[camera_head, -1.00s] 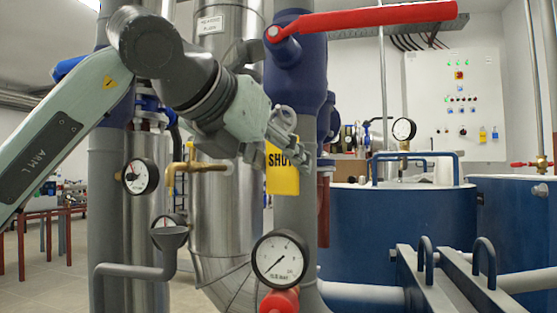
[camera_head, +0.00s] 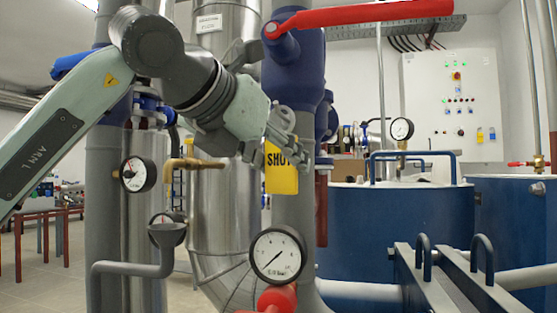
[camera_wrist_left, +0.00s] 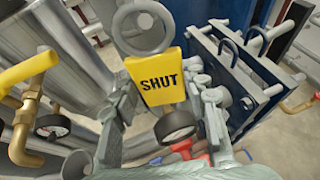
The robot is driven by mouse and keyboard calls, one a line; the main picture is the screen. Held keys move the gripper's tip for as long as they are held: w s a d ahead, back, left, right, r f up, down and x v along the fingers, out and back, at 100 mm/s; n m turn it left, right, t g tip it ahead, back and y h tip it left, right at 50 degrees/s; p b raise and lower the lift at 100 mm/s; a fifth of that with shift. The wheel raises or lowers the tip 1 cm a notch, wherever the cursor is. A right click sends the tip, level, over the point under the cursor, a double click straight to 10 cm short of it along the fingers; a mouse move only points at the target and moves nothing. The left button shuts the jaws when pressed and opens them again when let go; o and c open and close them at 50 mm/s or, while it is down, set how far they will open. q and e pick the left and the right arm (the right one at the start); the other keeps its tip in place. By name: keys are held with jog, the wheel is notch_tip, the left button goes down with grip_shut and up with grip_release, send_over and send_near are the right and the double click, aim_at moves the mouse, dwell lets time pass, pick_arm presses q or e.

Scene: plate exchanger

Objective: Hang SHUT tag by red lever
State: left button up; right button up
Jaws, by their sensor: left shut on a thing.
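The red lever (camera_head: 365,14) runs right from the top of the blue valve (camera_head: 292,70) in the head view. The yellow SHUT tag (camera_head: 281,178) hangs upright below and left of the lever, in front of the grey pipe. My left gripper (camera_head: 284,135) is shut on the tag at its upper end. The wrist view shows the tag (camera_wrist_left: 157,85) facing the camera between my fingers, with a large grey ring (camera_wrist_left: 143,28) at its top. The tag is well apart from the lever. My right gripper is not in view.
A pressure gauge (camera_head: 277,255) and a red fitting (camera_head: 277,298) are below the tag. A brass valve (camera_head: 185,164) and another gauge (camera_head: 137,174) are left. Blue tanks (camera_head: 400,225) and a control panel (camera_head: 455,100) stand right. Space right of the blue valve, below the lever, looks fairly open.

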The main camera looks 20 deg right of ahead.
pick_arm(q)
jog(key=o, duration=1.2)
jog(key=shift+c, duration=0.2)
jog(key=v, duration=1.2)
